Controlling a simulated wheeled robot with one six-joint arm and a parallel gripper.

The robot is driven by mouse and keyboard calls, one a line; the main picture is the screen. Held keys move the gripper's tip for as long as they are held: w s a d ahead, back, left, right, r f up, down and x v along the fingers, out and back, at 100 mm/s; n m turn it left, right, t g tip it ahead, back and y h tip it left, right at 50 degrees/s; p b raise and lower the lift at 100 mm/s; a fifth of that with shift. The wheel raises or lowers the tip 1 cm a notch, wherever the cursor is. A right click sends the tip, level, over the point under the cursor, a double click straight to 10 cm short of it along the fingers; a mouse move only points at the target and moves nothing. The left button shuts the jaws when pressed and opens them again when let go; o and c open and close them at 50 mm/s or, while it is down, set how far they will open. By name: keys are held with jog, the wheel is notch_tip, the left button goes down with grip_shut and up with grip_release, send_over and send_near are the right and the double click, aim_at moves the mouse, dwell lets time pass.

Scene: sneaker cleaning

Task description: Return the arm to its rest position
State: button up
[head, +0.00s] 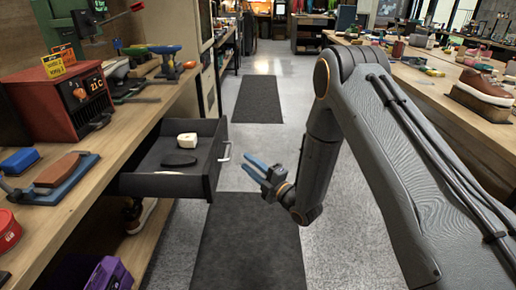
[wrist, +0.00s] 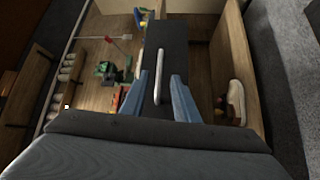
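My gripper (head: 262,168) hangs at the end of my arm, over the aisle to the right of the open drawer (head: 205,180). Its two blue fingers point left toward the drawer front and are spread apart with nothing between them. In the head view a gap shows between the fingertips and the drawer handle (head: 225,152). In the wrist view my gripper (wrist: 157,80) is open, and the handle (wrist: 158,72) lines up between the fingers. The drawer front (wrist: 178,50) is dark.
The drawer holds a cream block (head: 187,140) and a dark oval item (head: 179,159). The left workbench (head: 125,130) carries a red box (head: 62,100) and tools. A right bench holds a brown shoe (head: 486,86). Dark mats (head: 248,240) lie on the open aisle floor.

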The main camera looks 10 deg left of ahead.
jog(key=w+d+r+m+h+p, duration=0.1)
jog(key=w+d+r+m+h, duration=0.15)
jog(key=d, duration=0.25)
jog(key=w+d+r+m+h+p, duration=0.1)
jog(key=d+r+m+h, duration=0.1)
jog(key=d+m+h, duration=0.2)
jog(key=s+d+r+m+g+h+p, duration=0.1)
jog(key=s+d+r+m+g+h, duration=0.2)
jog(key=d, duration=0.4)
jog(key=s+d+m+h, duration=0.3)
jog(key=s+d+m, duration=0.15)
jog(key=d, duration=0.25)
jog(key=s+d+r+m+g+p, duration=0.1)
jog(key=s+d+r+m+g, duration=0.1)
jog(key=s, duration=0.7)
jog(key=s+d+r+m+g+h+p, duration=0.1)
jog(key=s+d+r+m+g, duration=0.2)
jog(key=s, duration=0.7)
jog(key=s+d+r+m+g+h+p, duration=0.1)
jog(key=s+d+r+m+g, duration=0.1)
jog(key=s+d+m+g, duration=0.2)
jog(key=s+d+m, duration=0.1)
jog(key=s+m, duration=0.2)
jog(key=s, duration=0.3)
jog(key=shift+s+d+r+m, duration=0.15)
jog(key=shift+d+m, duration=0.15)
jog(key=shift+m, duration=0.1)
jog(key=shift+h, duration=0.25)
